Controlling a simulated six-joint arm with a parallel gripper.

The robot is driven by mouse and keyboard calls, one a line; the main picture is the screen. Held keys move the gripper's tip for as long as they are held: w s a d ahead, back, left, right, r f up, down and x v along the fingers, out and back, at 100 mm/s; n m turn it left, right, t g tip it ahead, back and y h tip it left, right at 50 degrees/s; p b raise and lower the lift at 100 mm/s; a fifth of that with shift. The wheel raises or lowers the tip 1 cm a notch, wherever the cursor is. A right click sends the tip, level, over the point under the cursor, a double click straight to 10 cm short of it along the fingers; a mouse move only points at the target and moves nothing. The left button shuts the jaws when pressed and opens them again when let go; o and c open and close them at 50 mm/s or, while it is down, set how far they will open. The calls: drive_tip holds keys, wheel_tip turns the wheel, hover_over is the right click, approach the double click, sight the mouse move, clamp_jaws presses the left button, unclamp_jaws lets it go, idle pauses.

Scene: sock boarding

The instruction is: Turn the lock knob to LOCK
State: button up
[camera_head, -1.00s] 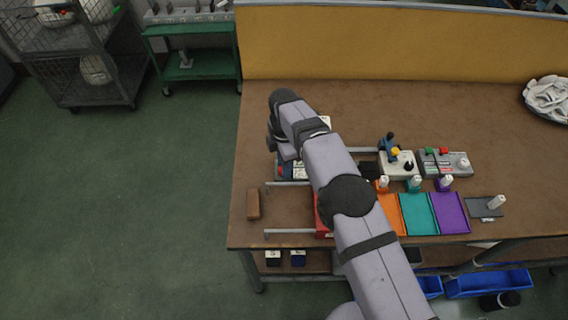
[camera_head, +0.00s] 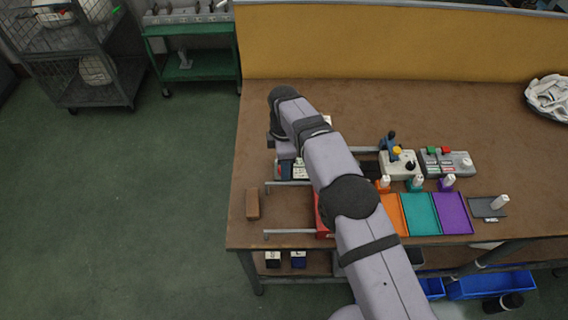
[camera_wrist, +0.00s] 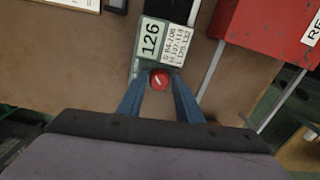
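The red lock knob (camera_wrist: 160,79) shows in the wrist view, round, with a pale line across its top. It sits at the end of a green-grey plate (camera_wrist: 136,69) that carries a white "126" card and a card with printed lines. My gripper (camera_wrist: 160,88) is open, with one blue finger on each side of the knob. I cannot tell whether the fingers touch it. No LOCK lettering is readable. In the head view my arm covers most of the gripper and the knob area.
A red box (camera_wrist: 270,35) and metal rails (camera_wrist: 210,75) lie right of the knob in the wrist view. In the head view, orange, teal (camera_head: 421,214) and purple trays and a grey switch box (camera_head: 446,163) stand right of my arm. The table's back right is mostly clear.

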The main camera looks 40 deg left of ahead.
drive_tip(key=shift+r+b, duration=0.75)
drive_tip(key=shift+r, duration=2.9)
